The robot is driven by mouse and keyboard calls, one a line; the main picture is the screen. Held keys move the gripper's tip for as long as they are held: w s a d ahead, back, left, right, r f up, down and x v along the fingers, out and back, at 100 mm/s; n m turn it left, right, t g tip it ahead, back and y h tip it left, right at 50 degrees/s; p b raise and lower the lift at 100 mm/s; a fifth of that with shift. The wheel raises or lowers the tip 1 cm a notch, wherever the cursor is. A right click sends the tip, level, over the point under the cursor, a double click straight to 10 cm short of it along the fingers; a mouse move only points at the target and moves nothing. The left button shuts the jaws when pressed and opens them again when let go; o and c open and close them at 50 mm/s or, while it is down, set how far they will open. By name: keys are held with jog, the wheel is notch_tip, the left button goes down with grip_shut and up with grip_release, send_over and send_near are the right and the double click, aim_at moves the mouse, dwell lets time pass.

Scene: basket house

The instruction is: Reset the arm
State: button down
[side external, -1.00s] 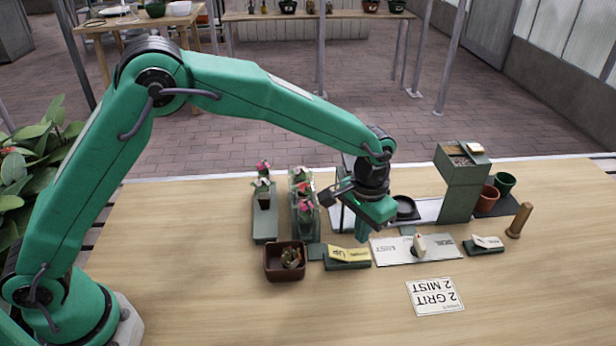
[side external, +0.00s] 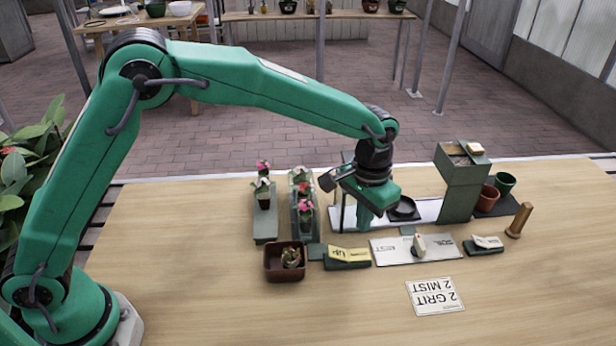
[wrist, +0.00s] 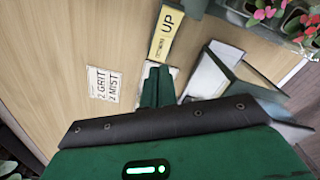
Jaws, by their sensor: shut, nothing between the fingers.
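My gripper (side external: 364,216) is green and hangs above the middle of the wooden bench, pointing down. In the wrist view the fingers (wrist: 158,75) lie together, shut and empty. The gripper appears apart from these things. The fingers hide part of the plate in the wrist view.
A green hopper (side external: 461,190), a wooden-handled tool (side external: 519,220) and pots (side external: 504,184) stand right. A GRIT/MIST card (side external: 435,296) lies in front, amid bare bench.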

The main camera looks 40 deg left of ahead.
jog(key=s+a+r+n+t, duration=0.1)
jog(key=s+a+r, duration=0.4)
jog(key=a+r, duration=0.25)
jog(key=s+a+r+t, duration=0.2)
jog(key=s+a+r, duration=0.2)
jog(key=a+r, duration=0.35)
jog(key=s+a+n+t, duration=0.2)
jog(key=s+a, duration=0.8)
jog(key=s, duration=0.5)
jog(key=shift+s+f+t, duration=0.3)
jog(key=shift+s, duration=0.1)
jog(key=shift+a, duration=0.1)
